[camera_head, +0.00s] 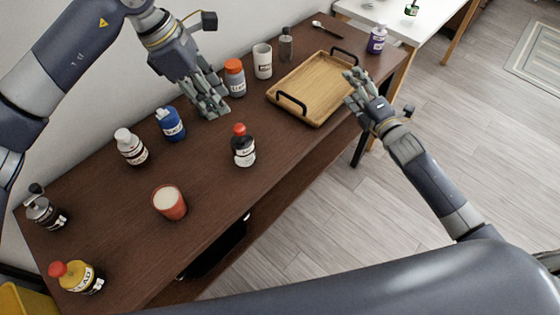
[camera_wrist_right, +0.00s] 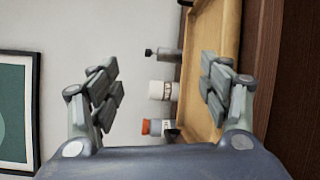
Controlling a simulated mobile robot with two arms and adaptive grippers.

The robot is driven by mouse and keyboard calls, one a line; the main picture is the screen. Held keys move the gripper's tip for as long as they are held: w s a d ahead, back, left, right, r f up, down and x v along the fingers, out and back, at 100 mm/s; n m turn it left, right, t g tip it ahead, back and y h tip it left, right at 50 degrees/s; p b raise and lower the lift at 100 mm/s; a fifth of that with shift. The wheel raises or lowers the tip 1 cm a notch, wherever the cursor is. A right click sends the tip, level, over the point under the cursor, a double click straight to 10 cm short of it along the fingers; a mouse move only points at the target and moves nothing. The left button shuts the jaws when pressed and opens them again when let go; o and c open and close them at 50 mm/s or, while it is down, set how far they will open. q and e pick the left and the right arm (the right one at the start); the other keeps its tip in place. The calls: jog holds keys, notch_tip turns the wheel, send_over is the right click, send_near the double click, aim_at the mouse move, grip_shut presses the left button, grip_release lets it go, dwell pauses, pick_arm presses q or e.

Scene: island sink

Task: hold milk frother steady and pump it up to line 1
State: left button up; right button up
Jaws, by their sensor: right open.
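A small clear vessel with a dark knob on top (camera_head: 286,43) stands at the back of the dark table, left of the wooden tray. It also shows in the right wrist view (camera_wrist_right: 165,54), turned sideways. Another vessel with a dark top and a handle (camera_head: 43,208) stands at the table's left end. I cannot tell which is the milk frother, and no line 1 can be read. My left gripper (camera_head: 211,106) hangs over the table between the blue bottle and the orange-lidded jar; its jaws are unclear. My right gripper (camera_head: 358,88) is open and empty beside the tray's right edge.
A wooden tray with black handles (camera_head: 318,85) lies empty. A blue bottle (camera_head: 170,124), an orange-lidded jar (camera_head: 235,78), a white cup (camera_head: 262,61), a dark red-capped bottle (camera_head: 243,146) and a red cup (camera_head: 169,203) stand around. The table's front middle has free room.

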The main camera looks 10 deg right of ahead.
aim_at(252, 151)
jog(key=s+a+n+y, duration=0.1)
jog(key=s+a+n, duration=0.1)
jog(key=a+n, duration=0.1)
jog(key=s+a+f+n+y, duration=0.1)
jog(key=s+a+n+y, duration=0.1)
jog(key=a+n, duration=0.2)
jog(key=s+a+n+y, duration=0.2)
jog(key=a+n, duration=0.1)
jog(key=a, duration=0.1)
jog(key=shift+a+f+n+g, duration=0.1)
jog(key=shift+f+n+g, duration=0.05)
jog(key=shift+n+g, duration=0.2)
jog(key=s+a+f+n+g+y, duration=0.1)
jog(key=s+a+n+y, duration=0.1)
jog(key=s+a+n, duration=0.1)
jog(key=s+a+f+n+g+y, duration=0.1)
jog(key=s+a+n+g+y, duration=0.1)
jog(key=s+a+n, duration=0.2)
jog(key=s+a+f+n+g+y, duration=0.1)
jog(key=s+a+n+g+y, duration=0.1)
jog(key=a+n, duration=0.4)
jog(key=shift+s+f, duration=0.3)
jog(key=shift+s, duration=0.35)
jog(key=x, duration=1)
jog(key=shift+w+a+f, duration=0.1)
jog(key=shift+w, duration=0.05)
jog(key=c, duration=1.2)
